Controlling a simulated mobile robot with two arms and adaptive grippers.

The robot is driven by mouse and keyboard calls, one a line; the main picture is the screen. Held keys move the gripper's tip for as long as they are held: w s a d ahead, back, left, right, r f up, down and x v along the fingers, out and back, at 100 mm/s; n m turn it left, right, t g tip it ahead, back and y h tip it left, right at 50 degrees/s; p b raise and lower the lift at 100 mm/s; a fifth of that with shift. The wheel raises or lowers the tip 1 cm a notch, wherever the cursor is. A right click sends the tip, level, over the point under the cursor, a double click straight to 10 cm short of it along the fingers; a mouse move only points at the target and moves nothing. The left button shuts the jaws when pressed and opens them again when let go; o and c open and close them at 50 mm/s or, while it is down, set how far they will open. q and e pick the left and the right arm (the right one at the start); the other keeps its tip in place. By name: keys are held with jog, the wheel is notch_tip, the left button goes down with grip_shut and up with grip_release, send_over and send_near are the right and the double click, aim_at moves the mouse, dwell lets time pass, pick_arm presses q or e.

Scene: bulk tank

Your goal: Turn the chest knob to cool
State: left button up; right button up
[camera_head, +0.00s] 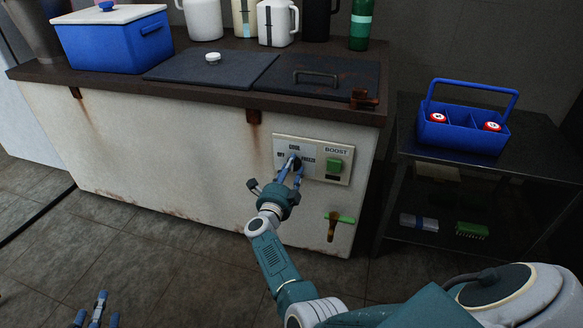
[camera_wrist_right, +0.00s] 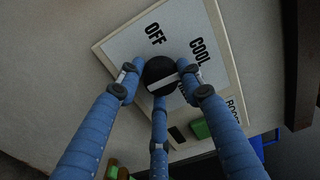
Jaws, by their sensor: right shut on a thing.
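The chest knob (camera_wrist_right: 158,72) is round and black with a white bar across its face, on a pale panel (camera_wrist_right: 120,48) on the chest front. The panel reads OFF and COOL, with a third label partly hidden by a finger. My right gripper (camera_head: 291,167) is shut on the knob, its blue fingers around it in the right wrist view (camera_wrist_right: 157,80). Which label the white bar points to I cannot tell. My left gripper (camera_head: 97,315) is low at the left edge, fingers spread and empty, away from the chest (camera_head: 200,160).
A green button (camera_head: 334,165) marked BOOST sits right of the knob, and a green-handled tap (camera_head: 339,218) below. A dark side table (camera_head: 405,140) with a blue bottle carrier (camera_head: 463,138) stands at right. A blue cooler (camera_head: 115,42) and jugs are on the chest top.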

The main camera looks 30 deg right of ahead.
jog(key=shift+w+a+r, duration=0.2)
jog(key=shift+w+r, duration=0.1)
jog(key=shift+r, duration=0.1)
jog(key=o, duration=1.1)
jog(key=shift+w+a, duration=0.1)
jog(key=shift+o, duration=0.2)
jog(key=shift+f, duration=0.2)
jog(key=shift+s+f, duration=0.15)
jog(key=shift+s, duration=0.05)
